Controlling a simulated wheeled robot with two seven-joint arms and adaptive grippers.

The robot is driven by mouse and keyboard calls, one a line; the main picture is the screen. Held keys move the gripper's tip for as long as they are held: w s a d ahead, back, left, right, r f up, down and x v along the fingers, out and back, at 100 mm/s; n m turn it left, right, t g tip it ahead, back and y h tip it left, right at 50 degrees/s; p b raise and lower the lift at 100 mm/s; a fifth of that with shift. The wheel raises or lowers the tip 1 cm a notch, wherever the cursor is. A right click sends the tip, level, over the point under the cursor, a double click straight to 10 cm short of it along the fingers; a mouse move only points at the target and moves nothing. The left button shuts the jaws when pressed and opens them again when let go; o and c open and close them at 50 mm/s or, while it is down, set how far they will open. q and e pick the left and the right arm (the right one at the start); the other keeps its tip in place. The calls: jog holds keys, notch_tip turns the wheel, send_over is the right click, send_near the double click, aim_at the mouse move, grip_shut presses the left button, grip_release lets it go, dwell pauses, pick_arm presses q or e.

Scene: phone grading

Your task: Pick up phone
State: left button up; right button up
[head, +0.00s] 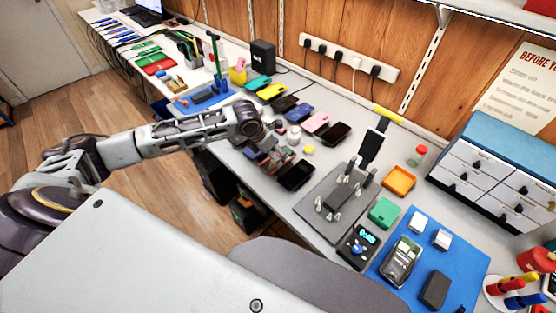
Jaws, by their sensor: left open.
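My left arm reaches in from the left, and my left gripper (278,152) is open over the phones near the front edge of the bench. Its fingers overlap a reddish phone-sized item, and I cannot tell whether they touch it. A black phone (296,176) lies just to the right of the gripper. Behind lie more phones in a row: a black one (337,132), a pink one (316,122), a purple one (299,112), a dark one (284,103), a yellow one (271,91) and a teal one (257,82). My right gripper is not in view.
A drawer cabinet (492,175) stands at the back right.

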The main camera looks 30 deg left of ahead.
pick_arm(q)
jog(key=shift+w+x, duration=0.25)
jog(key=shift+x, duration=2.2)
jog(key=shift+d, duration=0.15)
jog(key=c, duration=1.2)
